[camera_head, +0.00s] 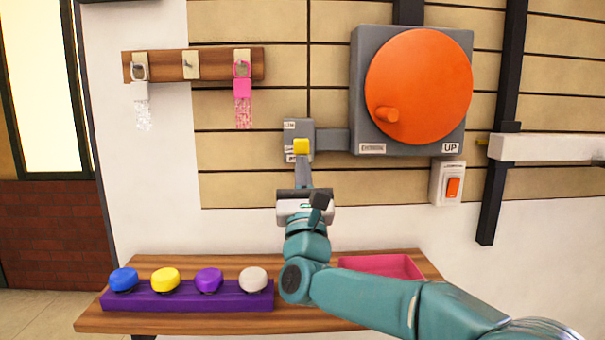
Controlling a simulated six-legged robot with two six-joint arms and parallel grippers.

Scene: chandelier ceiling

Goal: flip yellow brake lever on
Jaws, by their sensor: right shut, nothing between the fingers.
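The yellow brake lever (301,146) sits on a small grey plate (291,135) on the wall, left of the big orange disc. The plate has small labels above and below the lever; the upper one seems to read ON, and the lower ones are partly hidden. My right gripper (303,163) is shut and points at the wall just below the yellow lever. Its fingertips overlap the plate's lower part; I cannot tell whether they touch the lever. My left gripper is not in view.
An orange disc (425,75) with a knob is on a grey box. An orange switch (453,187) is below it. A wooden shelf (240,322) below holds a purple base (180,301) with several coloured buttons, and a pink tray (385,264). A hook rack (215,62) hangs upper left.

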